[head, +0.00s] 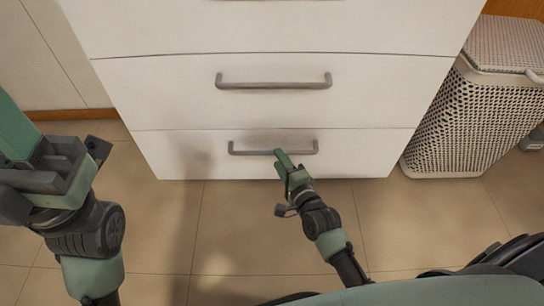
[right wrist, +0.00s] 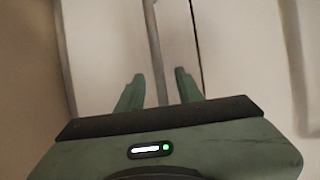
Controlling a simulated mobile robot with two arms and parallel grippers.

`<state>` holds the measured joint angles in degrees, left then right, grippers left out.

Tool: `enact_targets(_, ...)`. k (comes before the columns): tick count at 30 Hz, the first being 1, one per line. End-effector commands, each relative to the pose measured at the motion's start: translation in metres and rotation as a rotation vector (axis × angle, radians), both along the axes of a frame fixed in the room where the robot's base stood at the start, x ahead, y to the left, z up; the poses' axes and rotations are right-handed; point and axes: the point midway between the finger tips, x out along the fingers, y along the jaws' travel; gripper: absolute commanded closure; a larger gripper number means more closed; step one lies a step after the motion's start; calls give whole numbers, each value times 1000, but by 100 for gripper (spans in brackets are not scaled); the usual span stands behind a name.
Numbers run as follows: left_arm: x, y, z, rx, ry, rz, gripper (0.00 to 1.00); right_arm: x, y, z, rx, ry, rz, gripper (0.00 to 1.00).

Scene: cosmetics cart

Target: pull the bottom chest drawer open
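The bottom drawer (head: 220,168) of the white chest is shut, its front in line with the drawers above. Its grey bar handle (head: 250,152) runs level across its upper part. My right gripper (head: 281,156) is at this handle, right of its middle. In the right wrist view the handle (right wrist: 152,35) runs upright between the two green fingers, which are apart, with a gap showing on each side of the bar. My left gripper (head: 50,170) is at the left edge of the head view, away from the chest; its fingers are not clear.
The middle drawer (head: 150,90) above is shut, with a similar handle (head: 273,84). A woven laundry basket (head: 470,120) stands close by the chest's right side. The tiled floor (head: 240,230) in front of the chest is clear.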

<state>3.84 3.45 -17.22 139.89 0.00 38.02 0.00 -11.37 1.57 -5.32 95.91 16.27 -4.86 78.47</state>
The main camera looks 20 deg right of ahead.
Motion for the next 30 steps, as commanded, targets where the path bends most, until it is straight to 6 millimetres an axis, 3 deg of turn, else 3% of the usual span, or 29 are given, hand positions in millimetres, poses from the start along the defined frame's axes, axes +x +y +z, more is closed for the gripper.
enact_targets(3,-4,-1,1,1,-36,2,64,21,3,-8,2,-3,-1,64)
enact_targets(9,-9,-2,8,6,-73,5,64,42,5,-11,-1,0,0,64)
enact_targets(19,-10,-3,12,7,-80,6,64,47,6,-10,-1,3,0,64)
enact_targets(20,-10,-3,12,7,-80,6,64,47,6,-10,-1,3,0,67)
enact_targets(24,-10,-3,12,7,-80,6,64,47,6,-10,-1,3,0,100)
enact_targets(30,-10,-3,11,7,-80,5,64,47,6,-10,-2,3,1,100)
